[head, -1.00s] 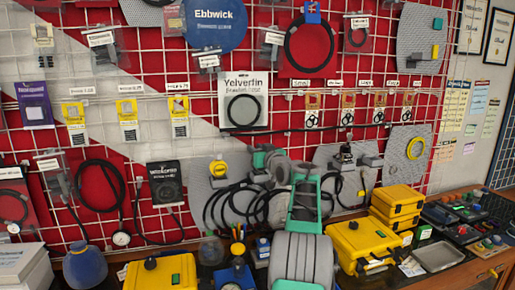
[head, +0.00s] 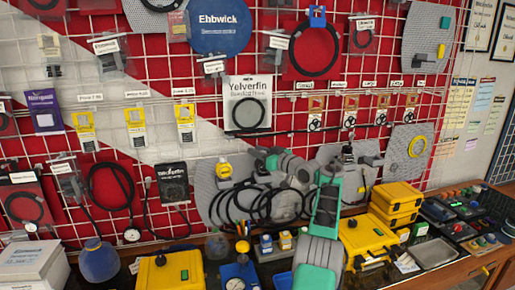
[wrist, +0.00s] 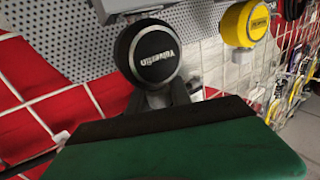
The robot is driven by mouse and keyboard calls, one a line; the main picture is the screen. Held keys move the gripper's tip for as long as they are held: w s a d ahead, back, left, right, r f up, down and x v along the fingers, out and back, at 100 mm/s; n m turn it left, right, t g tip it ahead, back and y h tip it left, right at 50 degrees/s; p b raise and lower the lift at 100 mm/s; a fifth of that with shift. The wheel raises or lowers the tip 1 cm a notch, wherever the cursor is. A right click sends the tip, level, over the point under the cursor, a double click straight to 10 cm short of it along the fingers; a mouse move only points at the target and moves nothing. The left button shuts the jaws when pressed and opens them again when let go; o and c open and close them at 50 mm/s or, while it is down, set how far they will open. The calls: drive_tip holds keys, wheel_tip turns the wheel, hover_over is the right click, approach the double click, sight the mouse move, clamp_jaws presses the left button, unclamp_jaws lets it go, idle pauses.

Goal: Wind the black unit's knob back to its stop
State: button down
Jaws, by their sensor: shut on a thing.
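The black unit's round knob (wrist: 147,52), lettered "Yelverfin" upside down, is in the upper middle of the wrist view. It is mounted before a grey perforated panel. My gripper (wrist: 160,93) shows dark fingers reaching to the knob's lower edge, shut on it. The green and black body of my gripper fills the bottom of that view and hides part of the fingers. In the head view my gripper (head: 262,157) is up at the grey panel (head: 208,194), and it hides the black unit there.
A yellow unit (wrist: 245,23) is close beside the black one; it also shows in the head view (head: 224,170). Black hoses (head: 240,205) loop below my gripper. Yellow cases (head: 365,240) and small bottles (head: 285,240) stand on the crowded bench below.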

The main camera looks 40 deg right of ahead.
idle(0.5)
drive_tip(key=c, duration=1.2)
unclamp_jaws()
drive_tip(key=shift+o, duration=0.2)
drive_tip(key=shift+s+f+b, duration=0.35)
drive_tip(key=shift+s+b, duration=0.15)
drive_tip(key=shift+b, duration=0.3)
drive_tip(key=s+b, duration=0.4)
drive_tip(key=s, duration=0.2)
drive_tip(key=shift+s+r+b, duration=0.3)
drive_tip(key=shift+b, duration=0.05)
